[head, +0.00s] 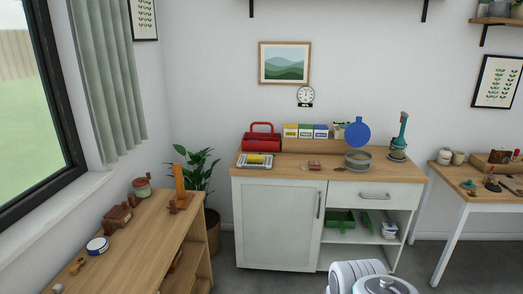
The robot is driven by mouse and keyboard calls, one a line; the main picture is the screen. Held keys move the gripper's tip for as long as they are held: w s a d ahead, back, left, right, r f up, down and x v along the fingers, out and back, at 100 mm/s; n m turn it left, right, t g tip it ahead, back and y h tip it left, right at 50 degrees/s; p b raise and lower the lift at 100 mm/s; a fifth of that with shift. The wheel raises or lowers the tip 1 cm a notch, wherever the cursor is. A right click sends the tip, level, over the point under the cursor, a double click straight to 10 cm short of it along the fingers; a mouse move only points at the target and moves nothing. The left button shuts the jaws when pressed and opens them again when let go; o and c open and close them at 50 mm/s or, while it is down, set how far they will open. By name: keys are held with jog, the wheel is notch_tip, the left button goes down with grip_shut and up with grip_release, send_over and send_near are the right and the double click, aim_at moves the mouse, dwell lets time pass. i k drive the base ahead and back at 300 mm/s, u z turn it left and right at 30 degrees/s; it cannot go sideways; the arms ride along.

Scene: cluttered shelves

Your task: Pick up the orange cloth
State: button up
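I cannot make out an orange cloth for certain. An upright orange piece (180,181) stands at the far end of the left wooden bench; its shape looks stiff and narrow. A small reddish-brown item (313,165) lies flat on the white cabinet's wooden top, too small to identify. White rounded parts of my own arm show at the bottom edge, right of centre. My gripper's fingers are not in view.
The left bench (145,235) holds several small objects. The white cabinet (267,225) carries a red toolbox (262,141), small boxes, a sieve (358,161) and a teal-handled tool. Another table (470,180) stands right. A potted plant (197,170) fills the corner. Grey floor shows between furniture.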

aim_at(313, 165)
jog(key=u, duration=0.2)
jog(key=i, duration=2.55)
jog(key=u, duration=0.1)
